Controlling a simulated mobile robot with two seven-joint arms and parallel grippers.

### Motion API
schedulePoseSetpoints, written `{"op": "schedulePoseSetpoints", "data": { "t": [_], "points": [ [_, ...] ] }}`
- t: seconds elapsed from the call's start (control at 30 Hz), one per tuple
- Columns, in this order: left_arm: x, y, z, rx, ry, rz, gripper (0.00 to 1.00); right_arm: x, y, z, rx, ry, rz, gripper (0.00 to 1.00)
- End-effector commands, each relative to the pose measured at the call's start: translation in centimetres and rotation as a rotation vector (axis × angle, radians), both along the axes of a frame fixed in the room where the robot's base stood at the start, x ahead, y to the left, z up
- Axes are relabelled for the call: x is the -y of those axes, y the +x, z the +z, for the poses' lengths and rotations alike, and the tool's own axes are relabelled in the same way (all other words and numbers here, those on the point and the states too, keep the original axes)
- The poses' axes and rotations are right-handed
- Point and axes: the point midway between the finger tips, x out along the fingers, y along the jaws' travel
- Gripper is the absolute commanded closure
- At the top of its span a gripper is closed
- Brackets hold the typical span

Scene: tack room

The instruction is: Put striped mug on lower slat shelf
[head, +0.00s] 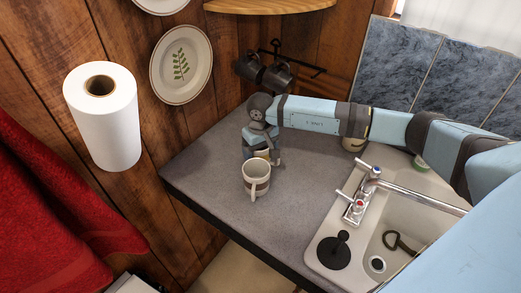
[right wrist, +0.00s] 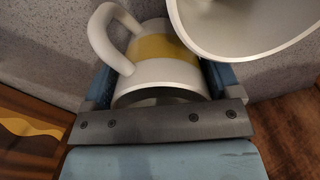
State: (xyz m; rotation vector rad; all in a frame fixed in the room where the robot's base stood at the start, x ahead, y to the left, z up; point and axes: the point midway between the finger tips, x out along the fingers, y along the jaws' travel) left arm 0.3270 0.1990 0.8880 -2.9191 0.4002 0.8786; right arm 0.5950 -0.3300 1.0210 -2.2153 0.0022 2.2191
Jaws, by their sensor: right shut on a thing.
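My right gripper (head: 262,148) is low over the grey counter, shut on a white mug with a yellow band, the striped mug (right wrist: 165,48). In the right wrist view this mug sits between the fingers with its handle to the left. In the head view the gripper and another mug mostly hide it. That other pale mug (head: 257,180) stands upright on the counter just in front of the gripper; I cannot tell whether the two touch. A wooden shelf (head: 270,5) shows at the top edge, cut off; I cannot tell whether it is the lower slat shelf. My left gripper is out of view.
The grey counter (head: 215,170) is clear on the left. A sink (head: 405,215) with a tap (head: 365,190) lies right. Dark mugs (head: 278,77) hang on a wall rack. A paper roll (head: 105,125) and plates (head: 181,64) are on the wooden wall.

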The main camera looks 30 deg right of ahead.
Motion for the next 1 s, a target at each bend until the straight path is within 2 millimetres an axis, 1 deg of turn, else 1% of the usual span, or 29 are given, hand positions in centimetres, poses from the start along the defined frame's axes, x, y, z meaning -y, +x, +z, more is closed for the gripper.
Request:
{"op": "schedulePoseSetpoints", "data": {
  "t": [0.03,0.1,0.3,0.47,0.5,0.53,0.73,0.83,0.87,0.93,1.0],
  "points": [
    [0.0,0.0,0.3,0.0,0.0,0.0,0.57,0.0,0.0,-0.4,-0.001,0.0,0.0,0.5],
    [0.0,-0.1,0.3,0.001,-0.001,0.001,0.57,0.0,0.0,-0.9,0.001,0.0,0.001,0.5],
    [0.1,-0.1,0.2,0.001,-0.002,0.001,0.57,0.0,0.0,-0.9,0.002,0.0,0.001,0.5],
    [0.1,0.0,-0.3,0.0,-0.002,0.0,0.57,0.0,0.0,-1.4,0.002,0.0,0.001,0.5],
    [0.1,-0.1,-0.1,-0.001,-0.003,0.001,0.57,0.0,0.0,-1.2,0.001,-0.001,0.001,0.08],
    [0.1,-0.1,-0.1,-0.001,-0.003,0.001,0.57,0.0,0.0,-1.2,0.001,-0.001,0.001,0.01],
    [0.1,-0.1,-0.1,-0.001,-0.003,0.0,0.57,0.0,0.0,-1.2,0.001,0.0,0.001,0.0],
    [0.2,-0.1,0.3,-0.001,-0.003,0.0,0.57,0.0,0.0,-0.8,0.001,0.0,0.001,0.0],
    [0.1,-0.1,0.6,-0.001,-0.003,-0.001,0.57,0.0,0.0,-0.6,0.0,0.0,0.001,0.0],
    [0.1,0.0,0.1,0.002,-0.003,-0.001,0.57,0.0,0.1,-0.1,0.004,0.0,0.001,0.0],
    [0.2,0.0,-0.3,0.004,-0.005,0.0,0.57,0.0,0.1,1.0,0.006,0.0,0.001,0.0]
  ]
}}
